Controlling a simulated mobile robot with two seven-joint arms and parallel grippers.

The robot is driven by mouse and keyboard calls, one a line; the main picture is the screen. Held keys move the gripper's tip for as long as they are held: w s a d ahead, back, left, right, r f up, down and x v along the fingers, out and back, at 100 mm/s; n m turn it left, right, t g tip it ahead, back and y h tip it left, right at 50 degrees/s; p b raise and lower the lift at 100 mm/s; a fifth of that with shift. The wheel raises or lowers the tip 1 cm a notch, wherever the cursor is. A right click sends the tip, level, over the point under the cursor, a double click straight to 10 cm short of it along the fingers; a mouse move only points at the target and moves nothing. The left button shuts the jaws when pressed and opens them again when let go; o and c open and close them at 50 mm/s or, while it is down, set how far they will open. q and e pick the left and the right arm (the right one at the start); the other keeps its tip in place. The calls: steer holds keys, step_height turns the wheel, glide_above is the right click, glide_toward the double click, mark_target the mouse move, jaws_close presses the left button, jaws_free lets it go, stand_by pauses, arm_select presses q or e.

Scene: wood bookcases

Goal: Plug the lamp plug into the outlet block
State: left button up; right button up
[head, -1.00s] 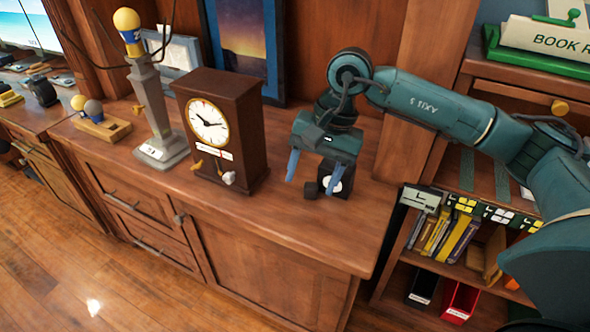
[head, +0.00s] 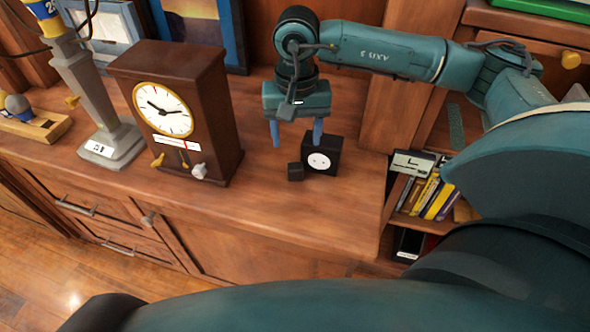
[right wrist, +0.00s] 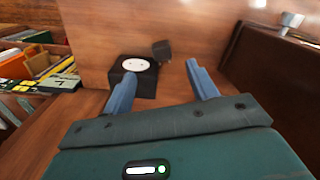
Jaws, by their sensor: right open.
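The outlet block (head: 335,147) is a black cube with a round white socket face, standing on the wooden counter. The small dark cube beside it, which looks like the lamp plug (head: 295,172), lies on the counter just left of the block, apart from the socket face. My right gripper (head: 296,133) is open and empty, with its blue fingers pointing down, behind and above the plug. In the right wrist view the block (right wrist: 146,88) is partly hidden by one finger, and the plug (right wrist: 161,50) shows beyond the gap between the fingertips. My left gripper is out of view.
A brown clock (head: 205,110) stands left of the plug, and a grey lamp-like post (head: 85,90) is further left. A framed picture (head: 210,30) leans behind. A bookshelf (head: 430,195) is at right. The counter front is clear.

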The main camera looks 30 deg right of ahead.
glide_above(295, 170)
step_height(295, 170, down, 6)
steer(key=shift+w+d+r, duration=0.1)
steer(key=shift+d+r, duration=0.05)
steer(key=shift+r, duration=0.1)
steer(key=shift+s+f, duration=0.2)
steer(key=shift+f, duration=2.4)
steer(key=c, duration=1.1)
steer(key=shift+r, duration=0.1)
step_height(295, 170, up, 18)
steer(key=shift+f+p, duration=0.1)
steer(key=shift+p, duration=0.25)
